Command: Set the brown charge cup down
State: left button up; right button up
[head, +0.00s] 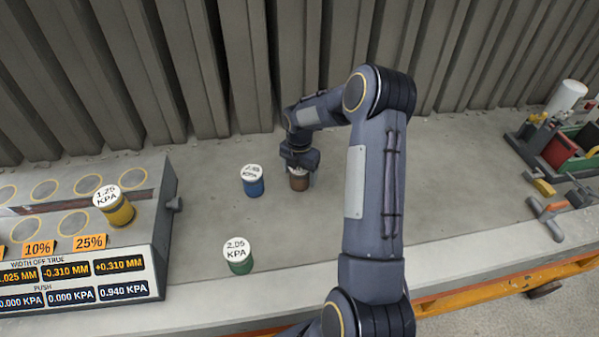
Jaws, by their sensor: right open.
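The brown charge cup (299,183) stands upright on the grey bench, right of the blue cup. My right gripper (300,167) is directly above it, at its top. The fingers are small and dark here, and they partly hide the cup's lid. The right gripper is open. My left gripper is not in view.
A blue cup (253,182) stands close to the left of the brown one. A green cup (238,257) is nearer the front. A yellow cup (116,208) sits on the gauge panel (160,236) at left. Tools and bins (561,150) lie at right. The grey bench (460,190) is clear between.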

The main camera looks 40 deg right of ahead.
notch_tip(320, 180, up, 10)
jog(key=p, duration=0.6)
notch_tip(320, 180, up, 2)
jog(key=shift+r+p, duration=0.15)
jog(key=shift+p, duration=0.15)
jog(key=s+a+r+m+t+y, duration=0.1)
jog(key=s+a+r+m, duration=0.4)
jog(key=r, duration=0.2)
jog(key=s+a+r+m+t, duration=0.2)
jog(key=s+a+r+m, duration=0.3)
jog(key=r, duration=0.3)
jog(key=s+a+m+t+y, duration=0.2)
jog(key=s+a+m, duration=0.9)
jog(key=s, duration=0.5)
jog(key=shift+a+r+m+t+y, duration=0.15)
jog(key=shift+a+m+t+y, duration=0.2)
jog(key=shift+m, duration=0.65)
notch_tip(320, 180, down, 5)
jog(key=b, duration=0.5)
